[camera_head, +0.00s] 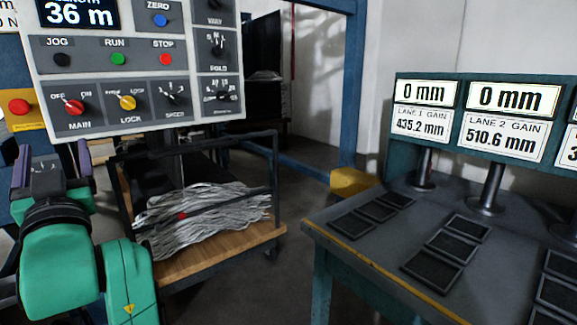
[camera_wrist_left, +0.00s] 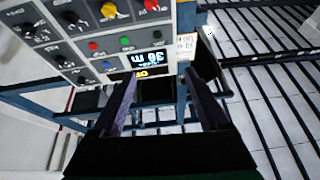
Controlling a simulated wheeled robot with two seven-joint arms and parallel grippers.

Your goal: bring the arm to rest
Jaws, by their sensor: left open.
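My left gripper (camera_head: 51,160) is at the lower left of the head view, on a green and black arm. Its two purple-grey fingers stand apart with nothing between them. In the left wrist view the open gripper (camera_wrist_left: 162,98) points toward a grey control panel (camera_wrist_left: 85,35), which appears upside down beyond the fingers. In the head view the control panel (camera_head: 130,97) stands just above and beyond the gripper. I cannot tell the exact gap between them. My right gripper is in neither view.
A wood-decked cart (camera_head: 215,258) with a bundle of grey strands (camera_head: 200,220) stands right of my left arm. A dark bench (camera_head: 345,238) with black pads and displays reading 0 mm is at the right. Clear floor lies between cart and bench.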

